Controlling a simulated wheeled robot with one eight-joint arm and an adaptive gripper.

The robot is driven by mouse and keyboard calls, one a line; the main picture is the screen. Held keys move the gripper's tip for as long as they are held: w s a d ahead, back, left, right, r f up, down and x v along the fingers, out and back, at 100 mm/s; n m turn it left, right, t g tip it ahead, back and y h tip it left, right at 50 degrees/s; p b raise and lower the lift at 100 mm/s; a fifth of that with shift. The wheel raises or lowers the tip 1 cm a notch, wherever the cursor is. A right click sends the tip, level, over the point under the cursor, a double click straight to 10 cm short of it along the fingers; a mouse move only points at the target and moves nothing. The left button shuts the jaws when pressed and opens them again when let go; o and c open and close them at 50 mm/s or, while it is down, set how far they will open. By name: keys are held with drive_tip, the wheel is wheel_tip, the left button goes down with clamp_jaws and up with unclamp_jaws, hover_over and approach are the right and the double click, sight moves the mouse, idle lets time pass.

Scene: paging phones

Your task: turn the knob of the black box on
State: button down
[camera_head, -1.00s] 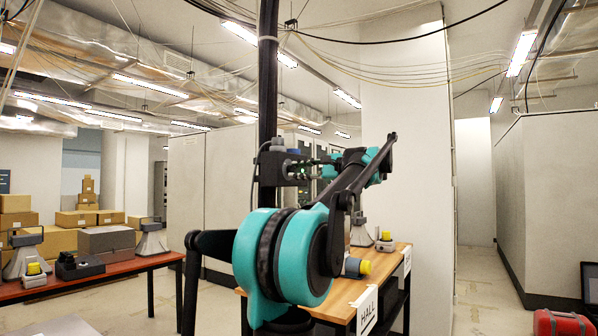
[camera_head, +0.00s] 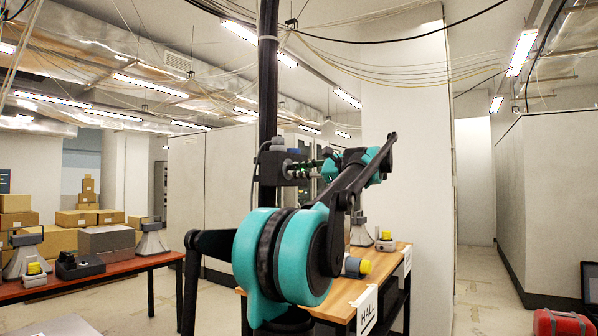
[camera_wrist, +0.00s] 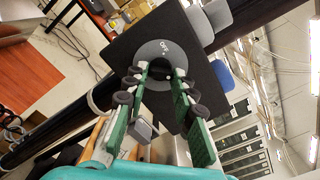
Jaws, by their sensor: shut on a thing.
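The black box (camera_wrist: 112,53) fills the upper middle of the wrist view, with a round grey dial plate (camera_wrist: 153,49) marked with white letters that seem to read "ON". The dark knob (camera_wrist: 160,72) sits at the plate's middle, between my fingers and partly hidden by them. My gripper (camera_wrist: 161,79) is shut on the knob, with one green finger on each side. In the head view the black box (camera_head: 270,168) is fixed to a dark upright post. My gripper (camera_head: 306,168) reaches it from the right. The knob cannot be made out there.
A wooden table (camera_head: 391,262) with a "HALL" sign (camera_head: 367,311) stands behind my arm. A red-topped table (camera_head: 120,270) at left bears phones and horns. Cardboard boxes (camera_head: 75,219) are stacked behind it. A red case (camera_head: 560,322) is on the floor at right.

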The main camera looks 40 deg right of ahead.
drive_tip(key=c, duration=1.2)
unclamp_jaws()
drive_tip(key=shift+d, duration=0.1)
drive_tip(key=v, duration=1.2)
